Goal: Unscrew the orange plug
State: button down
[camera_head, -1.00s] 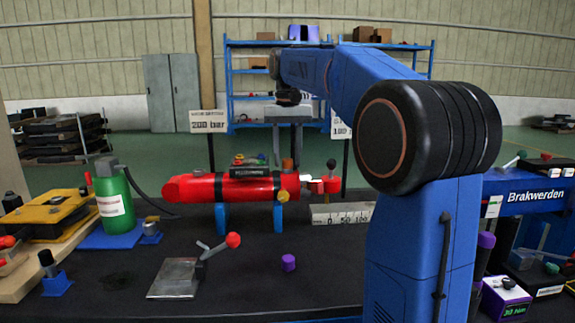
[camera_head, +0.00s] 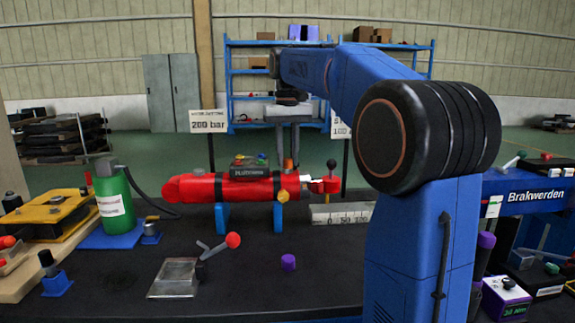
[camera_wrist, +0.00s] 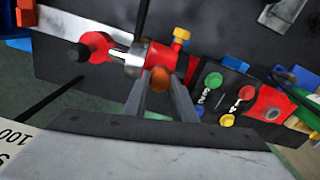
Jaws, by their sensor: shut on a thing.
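The orange plug (camera_wrist: 160,78) sits on top of the red cylinder, near its silver-collared end, in the wrist view. My gripper (camera_wrist: 161,84) is shut on the plug, one grey finger on each side. The red cylinder (camera_head: 200,188) lies level on blue supports (camera_head: 221,218) in the head view. My gripper (camera_head: 289,160) reaches down from above to its right part there. The plug is too small to make out clearly in the head view. Whether its thread is still engaged cannot be told.
A yellow knob (camera_wrist: 181,35) sticks out beside the plug. A valve panel (camera_wrist: 222,95) with coloured knobs is close to my fingers. A ruler block (camera_head: 342,214), a green bottle (camera_head: 114,200), a red-knobbed lever (camera_head: 232,240) and a purple cap (camera_head: 288,262) stand on the dark bench.

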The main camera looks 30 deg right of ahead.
jog(key=n, duration=0.3)
dwell(0.4)
jog(key=n, duration=0.4)
jog(key=shift+r, duration=0.1)
jog(key=shift+n, duration=0.6)
jog(key=n, duration=0.5)
jog(key=shift+n, duration=0.3)
